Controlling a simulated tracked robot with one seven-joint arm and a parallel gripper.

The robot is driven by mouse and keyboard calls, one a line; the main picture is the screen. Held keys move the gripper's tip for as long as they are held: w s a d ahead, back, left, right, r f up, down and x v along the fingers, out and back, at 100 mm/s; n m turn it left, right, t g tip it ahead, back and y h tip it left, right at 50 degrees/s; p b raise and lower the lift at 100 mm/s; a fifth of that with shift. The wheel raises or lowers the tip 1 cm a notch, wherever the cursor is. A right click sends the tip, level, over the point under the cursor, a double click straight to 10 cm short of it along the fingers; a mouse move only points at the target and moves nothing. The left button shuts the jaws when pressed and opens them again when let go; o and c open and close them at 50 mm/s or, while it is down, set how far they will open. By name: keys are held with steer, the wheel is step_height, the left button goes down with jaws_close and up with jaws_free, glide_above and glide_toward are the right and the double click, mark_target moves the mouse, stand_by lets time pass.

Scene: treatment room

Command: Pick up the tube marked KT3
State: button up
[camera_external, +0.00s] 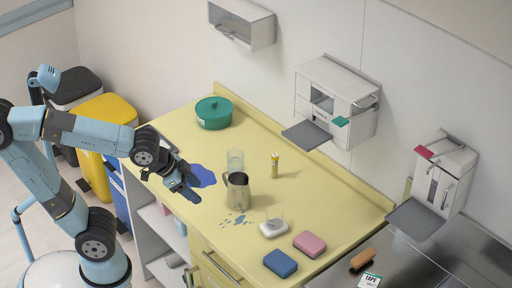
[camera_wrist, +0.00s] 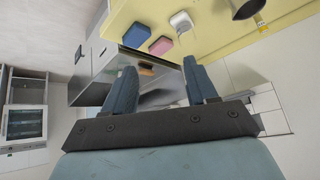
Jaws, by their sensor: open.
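A small yellow tube (camera_external: 275,166) stands upright on the yellow counter (camera_external: 330,205), right of the metal pitcher and toward the wall. Its marking is too small to read, so I cannot tell whether it says KT3. My gripper (camera_external: 186,186) hangs above the left part of the counter, near a blue patch, well left of the tube. In the wrist view, my gripper (camera_wrist: 160,82) has its two fingers spread apart with nothing between them. The tube does not show in the wrist view.
A metal pitcher (camera_external: 238,192) and a clear glass (camera_external: 235,162) stand between my gripper and the tube. A green pot (camera_external: 213,113) is at the back. Wall cabinets (camera_external: 335,100) overhang the right.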

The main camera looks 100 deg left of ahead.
steer(key=w+a+f+n+t+y, duration=0.1)
steer(key=w+a+f, duration=0.2)
steer(key=a, duration=0.6)
steer(key=w+a+f+t+y, duration=0.1)
steer(key=w+a+f, duration=0.3)
steer(key=a, duration=0.5)
steer(key=w+a+f+n+t+y, duration=0.1)
steer(key=w+a+f, duration=0.3)
steer(key=a, duration=0.6)
steer(key=shift+w+f+n+y, duration=0.15)
steer(key=shift+w+n+y, duration=0.15)
steer(key=shift+w, duration=0.75)
steer(key=n+t, duration=0.1)
steer(key=t, duration=0.1)
glide_toward(275, 166)
steer(key=x, duration=0.4)
steer(key=a+r+x, duration=0.1)
steer(key=x, duration=0.6)
steer(key=shift+w+a+r, duration=0.15)
steer(key=shift+w+a, duration=0.15)
steer(key=shift+w, duration=0.1)
steer(key=c, duration=1)
steer(key=shift+r, duration=0.1)
